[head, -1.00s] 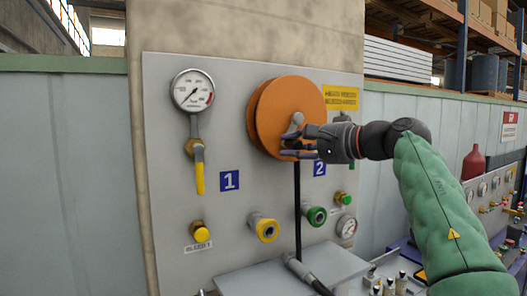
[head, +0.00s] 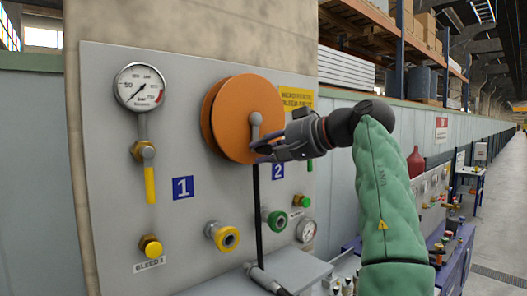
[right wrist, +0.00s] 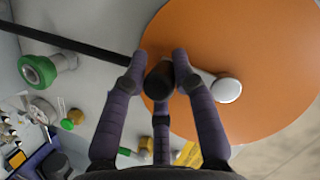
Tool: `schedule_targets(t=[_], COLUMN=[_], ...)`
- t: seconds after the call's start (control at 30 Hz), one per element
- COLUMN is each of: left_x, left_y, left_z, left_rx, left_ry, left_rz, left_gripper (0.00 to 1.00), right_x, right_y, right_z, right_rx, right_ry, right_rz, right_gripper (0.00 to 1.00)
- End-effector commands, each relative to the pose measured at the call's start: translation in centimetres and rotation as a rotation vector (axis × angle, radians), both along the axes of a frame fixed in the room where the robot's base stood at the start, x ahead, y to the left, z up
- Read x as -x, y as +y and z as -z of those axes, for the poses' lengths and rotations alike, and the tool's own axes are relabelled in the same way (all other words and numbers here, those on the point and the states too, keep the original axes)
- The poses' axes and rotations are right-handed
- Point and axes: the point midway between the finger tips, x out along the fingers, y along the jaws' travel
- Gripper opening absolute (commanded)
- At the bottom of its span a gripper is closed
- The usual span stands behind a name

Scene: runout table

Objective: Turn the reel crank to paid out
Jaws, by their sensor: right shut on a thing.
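The orange reel (head: 248,100) is mounted on the grey panel, with a grey crank (head: 255,127) on its face. The crank points downward from its hub in the head view. My right gripper (head: 262,150) is at the crank's lower end. In the right wrist view, its fingers (right wrist: 160,65) are closed around the crank's dark knob (right wrist: 160,82). The crank's silver hub (right wrist: 228,90) shows to the right there, against the reel face (right wrist: 240,50). The fingers partly hide the knob. My left gripper is not in view.
A black hose (head: 258,215) hangs below the reel to a grey shelf (head: 225,285). The panel (head: 105,200) carries a gauge (head: 141,87), a yellow-handled valve (head: 149,183) and yellow and green fittings (head: 276,220). An aisle is open at far right.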

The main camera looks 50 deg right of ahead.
Motion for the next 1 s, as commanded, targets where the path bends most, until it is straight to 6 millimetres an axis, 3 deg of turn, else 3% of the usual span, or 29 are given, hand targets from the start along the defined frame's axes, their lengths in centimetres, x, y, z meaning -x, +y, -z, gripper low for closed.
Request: schedule_targets(t=[0.33, 0.37, 0.4, 0.77, 1.0], left_x=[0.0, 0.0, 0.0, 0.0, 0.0], left_y=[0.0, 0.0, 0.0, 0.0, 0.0], left_z=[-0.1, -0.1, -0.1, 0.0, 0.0], left_rx=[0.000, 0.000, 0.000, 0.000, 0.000], left_ry=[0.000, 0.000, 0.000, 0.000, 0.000], left_rz=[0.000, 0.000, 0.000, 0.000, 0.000], left_gripper=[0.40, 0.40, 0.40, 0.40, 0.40], right_x=[0.1, 0.1, 0.2, 0.1, 1.4], right_y=[0.1, 0.1, 0.1, 0.0, -0.1], right_z=[-0.5, -0.5, -0.5, -0.2, -0.6], right_rx=[0.006, 0.006, 0.005, 0.003, 0.004], right_ry=[-0.012, -0.012, -0.011, -0.005, -0.005], right_rz=[0.005, 0.005, 0.005, 0.003, 0.008], right_gripper=[0.00, 0.36, 0.47, 0.48, 0.48])
